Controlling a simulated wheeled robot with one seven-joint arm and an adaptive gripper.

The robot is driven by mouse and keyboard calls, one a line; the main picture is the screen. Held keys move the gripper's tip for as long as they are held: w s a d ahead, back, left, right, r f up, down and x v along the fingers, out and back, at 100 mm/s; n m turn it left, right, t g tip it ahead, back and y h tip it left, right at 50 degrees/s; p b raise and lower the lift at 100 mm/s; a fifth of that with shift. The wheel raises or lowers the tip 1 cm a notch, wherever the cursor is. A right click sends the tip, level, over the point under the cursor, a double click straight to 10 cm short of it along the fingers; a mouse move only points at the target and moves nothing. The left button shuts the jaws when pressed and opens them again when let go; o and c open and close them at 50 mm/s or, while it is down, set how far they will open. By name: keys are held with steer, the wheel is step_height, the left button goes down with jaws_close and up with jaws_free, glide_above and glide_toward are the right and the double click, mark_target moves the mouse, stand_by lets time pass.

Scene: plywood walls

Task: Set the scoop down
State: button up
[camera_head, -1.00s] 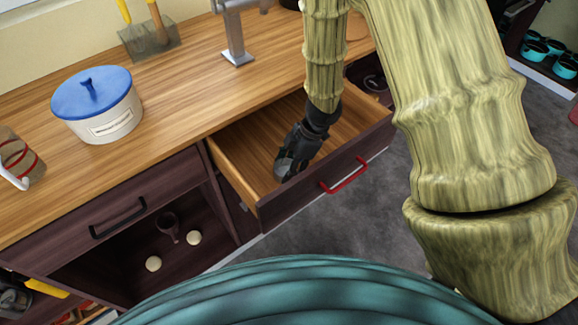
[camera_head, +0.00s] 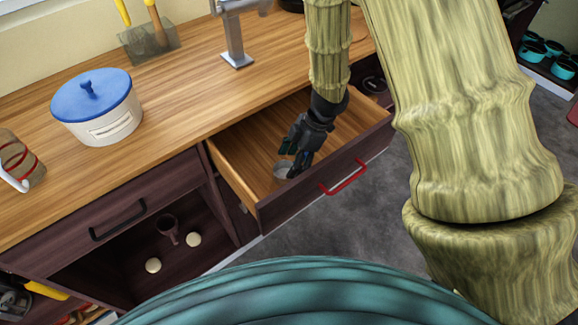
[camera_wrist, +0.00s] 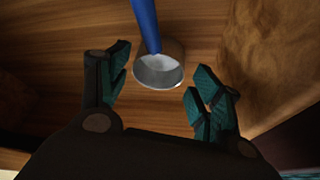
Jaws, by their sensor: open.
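The scoop lies on the wooden floor of the open drawer. In the wrist view its round metal cup (camera_wrist: 160,68) sits between and just beyond my gripper's fingers, and its blue handle (camera_wrist: 146,22) runs up out of the picture. In the head view only the grey cup (camera_head: 283,169) shows; my gripper hides the rest. My gripper (camera_head: 296,160) is over the drawer, its fingers spread apart and empty. The wrist view also shows the open fingers (camera_wrist: 160,88) on either side, clear of the cup.
The open drawer (camera_head: 235,178) has a red handle (camera_head: 344,178) and walls close around my gripper. On the counter stand a blue-lidded white pot (camera_head: 97,108) and a faucet (camera_head: 234,40). An open shelf below holds a dark cup (camera_head: 168,228) and two pale round things.

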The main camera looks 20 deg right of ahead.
steer(key=v, duration=0.8)
steer(key=shift+r, duration=0.15)
stand_by(0.9)
